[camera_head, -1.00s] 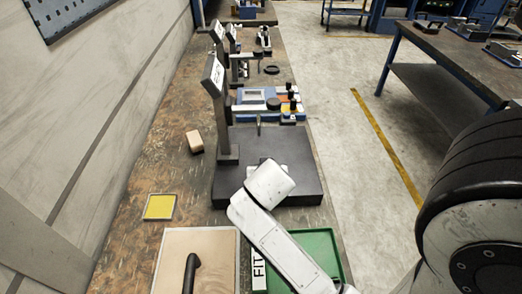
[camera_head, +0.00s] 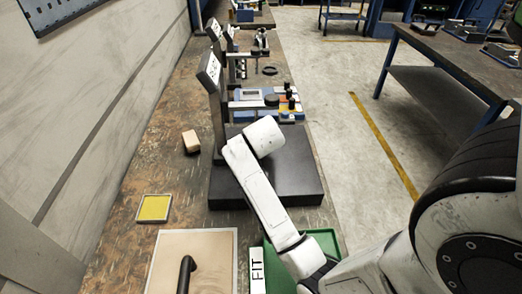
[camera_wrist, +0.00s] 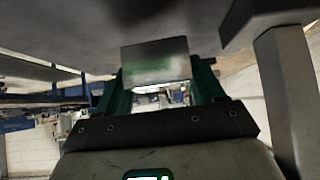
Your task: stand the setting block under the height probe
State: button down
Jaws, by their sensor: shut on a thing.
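The setting block (camera_wrist: 155,60) is a smooth grey block held between the green fingers of my gripper (camera_wrist: 158,78) in the wrist view. A faint green tint shows on its face. In the head view my white arm hides the gripper and block, over the far part of the black base plate (camera_head: 290,178). The gauge stand has a grey column (camera_head: 218,122) at the plate's left edge and a tilted display (camera_head: 209,70) on top. The probe tip cannot be made out. I cannot tell whether the block touches the plate.
A tan block (camera_head: 191,141) and a yellow square pad (camera_head: 154,208) lie left of the plate. A board with a black handle (camera_head: 210,250) and a green tray marked FIT (camera_head: 325,241) lie in front. Blue fixtures (camera_head: 262,101) stand behind. A wall runs along the left.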

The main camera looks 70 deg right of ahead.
jog(key=shift+f+b, duration=1.05)
jog(key=shift+f, duration=0.1)
jog(key=shift+f, duration=0.15)
jog(key=shift+c, duration=0.6)
grip_release()
jog(key=shift+f, duration=0.1)
jog(key=shift+r, duration=0.2)
jog(key=v, duration=1.2)
jog(key=shift+a+f, duration=0.1)
